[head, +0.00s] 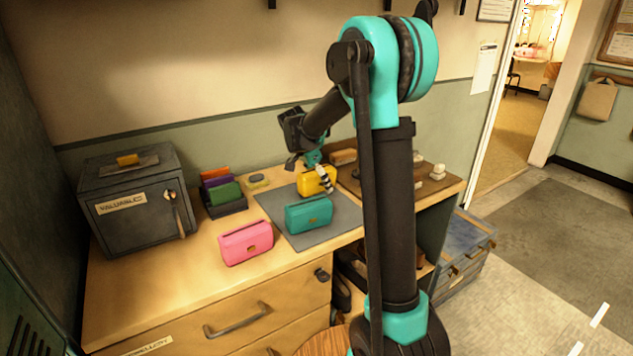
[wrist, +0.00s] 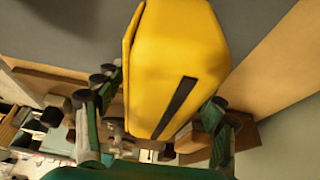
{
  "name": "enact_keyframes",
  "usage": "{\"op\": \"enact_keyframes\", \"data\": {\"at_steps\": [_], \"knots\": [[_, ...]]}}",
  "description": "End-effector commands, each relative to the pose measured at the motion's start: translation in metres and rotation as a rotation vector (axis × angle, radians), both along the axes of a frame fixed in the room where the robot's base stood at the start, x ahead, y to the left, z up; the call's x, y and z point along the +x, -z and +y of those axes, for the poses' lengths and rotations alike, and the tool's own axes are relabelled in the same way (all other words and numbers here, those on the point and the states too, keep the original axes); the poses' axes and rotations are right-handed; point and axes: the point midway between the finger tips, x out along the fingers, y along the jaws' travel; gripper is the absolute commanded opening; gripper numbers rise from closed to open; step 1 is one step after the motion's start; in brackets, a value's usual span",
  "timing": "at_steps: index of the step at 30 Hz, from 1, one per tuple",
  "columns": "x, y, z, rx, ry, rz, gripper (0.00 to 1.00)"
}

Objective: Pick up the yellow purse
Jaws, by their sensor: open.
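The yellow purse (head: 309,184) sits on a grey mat (head: 273,204) on the desk, behind a teal purse (head: 309,214). My gripper (head: 322,172) is right at the yellow purse in the head view, reaching down over it and hiding part of it. In the wrist view the yellow purse (wrist: 180,65) fills the middle, with a dark strip on its face. The fingers of my gripper (wrist: 160,95) are open, one on each side of the purse. I cannot tell whether either finger touches it.
A pink purse (head: 246,242) lies on the desk at the front left. A grey box marked "VALUABLES" (head: 135,207) and a holder with several coloured items (head: 222,192) stand at the left. A brown board (head: 437,185) with small items lies at the right.

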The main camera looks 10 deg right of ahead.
Motion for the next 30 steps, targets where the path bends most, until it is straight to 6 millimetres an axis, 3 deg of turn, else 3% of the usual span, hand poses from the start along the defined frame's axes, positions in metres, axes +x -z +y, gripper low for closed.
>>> {"op": "enact_keyframes", "data": {"at_steps": [16,30], "knots": [[0.0,0.0038,0.0,0.0,0.0,0.0,0.69],[0.0,0.0041,0.0,0.0,0.0,0.0,0.12]]}}
